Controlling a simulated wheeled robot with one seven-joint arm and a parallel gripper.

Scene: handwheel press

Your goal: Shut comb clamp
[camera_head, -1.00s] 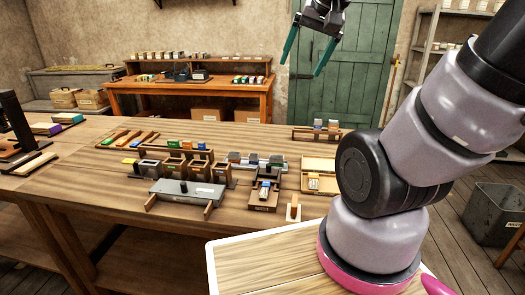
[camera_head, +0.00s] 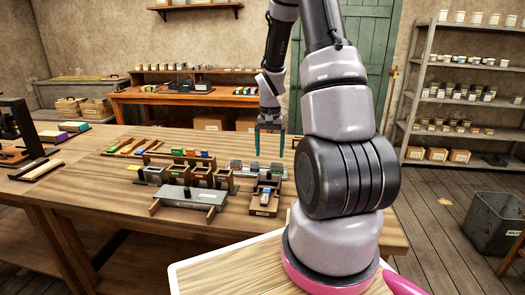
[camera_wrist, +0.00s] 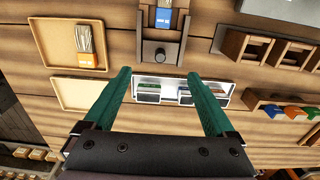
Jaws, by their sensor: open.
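I cannot tell for certain which fixture is the comb clamp. My gripper (camera_head: 268,152) is open and empty, pointing down above the workbench. In the wrist view its two green fingers (camera_wrist: 158,78) reach either side of a pale metal frame (camera_wrist: 164,83) holding several small dark and coloured pieces. No contact shows.
A grey slab on wooden feet (camera_head: 187,196) and several open wooden boxes (camera_head: 200,178) stand left of the holder. Coloured blocks (camera_wrist: 292,112) lie in a rack.

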